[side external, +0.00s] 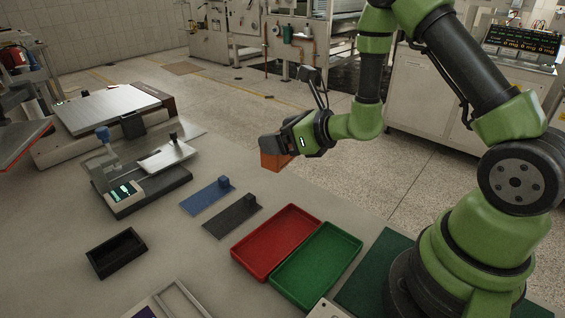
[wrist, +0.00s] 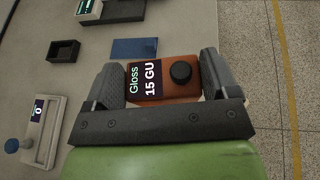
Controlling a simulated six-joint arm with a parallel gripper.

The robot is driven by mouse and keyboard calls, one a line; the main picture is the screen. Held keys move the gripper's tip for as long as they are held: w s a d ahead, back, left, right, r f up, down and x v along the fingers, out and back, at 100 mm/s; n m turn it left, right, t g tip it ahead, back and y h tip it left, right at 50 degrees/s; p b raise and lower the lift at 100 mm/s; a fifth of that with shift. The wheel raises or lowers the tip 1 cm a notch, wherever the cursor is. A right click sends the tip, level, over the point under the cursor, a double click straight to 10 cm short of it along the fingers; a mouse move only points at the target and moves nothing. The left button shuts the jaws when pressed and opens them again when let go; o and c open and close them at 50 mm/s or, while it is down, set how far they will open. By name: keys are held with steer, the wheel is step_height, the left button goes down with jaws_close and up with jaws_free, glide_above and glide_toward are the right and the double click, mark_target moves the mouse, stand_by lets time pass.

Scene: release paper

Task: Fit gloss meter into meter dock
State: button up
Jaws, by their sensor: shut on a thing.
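The gloss meter is an orange block (side external: 275,161); the wrist view shows its dark label reading "Gloss 15 GU" and a black round knob (wrist: 181,73). My gripper (side external: 284,145) is shut on the gloss meter and holds it in the air above the far edge of the table. In the wrist view both fingers of my gripper (wrist: 166,82) press on its sides. A black open-topped box (side external: 116,252), which looks like the meter dock, lies on the table at the front left, well away from the meter. It also shows in the wrist view (wrist: 63,50) and looks empty.
A red tray (side external: 240,250) and a green tray (side external: 352,246) lie side by side near my base. A blue plate (side external: 205,198) and a dark plate (side external: 233,216), each with a block, lie behind them. A bench instrument (side external: 150,192) stands at left. The table around the box is mostly clear.

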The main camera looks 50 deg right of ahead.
steer(key=shift+n+y, duration=0.4)
steer(key=shift+y, duration=0.1)
steer(key=r, duration=0.2)
steer(key=a+r, duration=0.1)
steer(key=r, duration=0.3)
steer(key=shift+s+a+r, duration=0.15)
steer(key=shift+s+a, duration=0.15)
steer(key=shift+s, duration=0.05)
steer(key=s+a+r, duration=0.1)
steer(key=s+r, duration=0.3)
steer(key=r, duration=0.3)
steer(key=shift+a+n+g+y, duration=0.3)
steer(key=shift+a+n, duration=0.1)
